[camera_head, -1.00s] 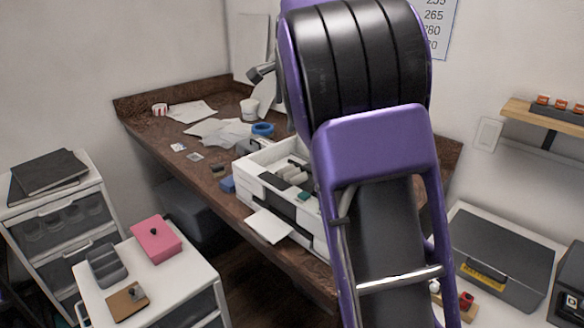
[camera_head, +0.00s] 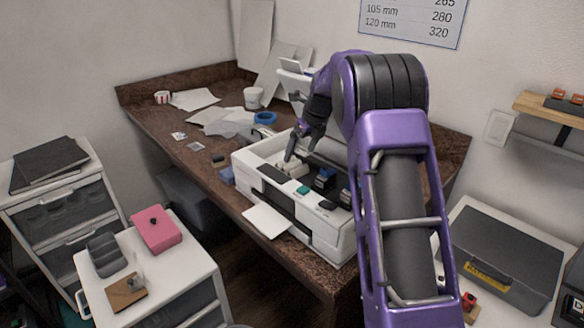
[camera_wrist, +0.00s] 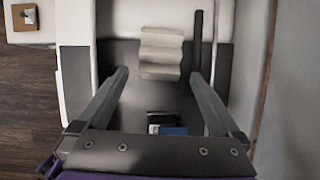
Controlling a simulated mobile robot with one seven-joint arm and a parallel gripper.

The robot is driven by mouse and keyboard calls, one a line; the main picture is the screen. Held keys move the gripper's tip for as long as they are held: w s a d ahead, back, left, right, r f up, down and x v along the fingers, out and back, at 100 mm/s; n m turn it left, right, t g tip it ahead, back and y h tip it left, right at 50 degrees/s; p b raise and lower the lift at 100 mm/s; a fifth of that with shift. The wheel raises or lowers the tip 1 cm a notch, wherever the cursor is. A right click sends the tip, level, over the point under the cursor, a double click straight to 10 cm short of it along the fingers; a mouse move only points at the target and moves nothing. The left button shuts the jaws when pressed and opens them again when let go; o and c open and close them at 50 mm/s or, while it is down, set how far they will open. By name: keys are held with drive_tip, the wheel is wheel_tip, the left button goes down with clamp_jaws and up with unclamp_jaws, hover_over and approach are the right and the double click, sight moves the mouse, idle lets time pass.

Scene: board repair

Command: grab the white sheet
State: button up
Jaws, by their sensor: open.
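A flat white sheet (camera_head: 267,221) sticks out of the front slot of a white open-topped printer (camera_head: 318,232) on the brown desk. More white sheets (camera_head: 222,121) lie loose towards the back of the desk. My gripper (camera_head: 291,158) is open and empty, pointing down over the printer's open inside, behind and above the sheet in the slot. In the wrist view, my gripper's fingers (camera_wrist: 159,75) are spread apart below a pale ribbed block (camera_wrist: 161,53) inside the printer. I cannot make out the sheet in the wrist view.
A blue tape roll (camera_head: 265,118) and a white cup (camera_head: 253,98) stand behind the printer. A white cabinet at front left bears a pink box (camera_head: 156,232). A grey case (camera_head: 505,252) stands at right. The floor gap lies below the sheet.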

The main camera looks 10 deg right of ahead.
sight(294, 165)
drive_tip(key=x, duration=0.6)
drive_tip(key=shift+w+a+f, duration=0.1)
drive_tip(key=shift+w+a, duration=0.05)
drive_tip(key=shift+w, duration=0.15)
drive_tip(key=shift+c, duration=0.2)
drive_tip(key=c, duration=1)
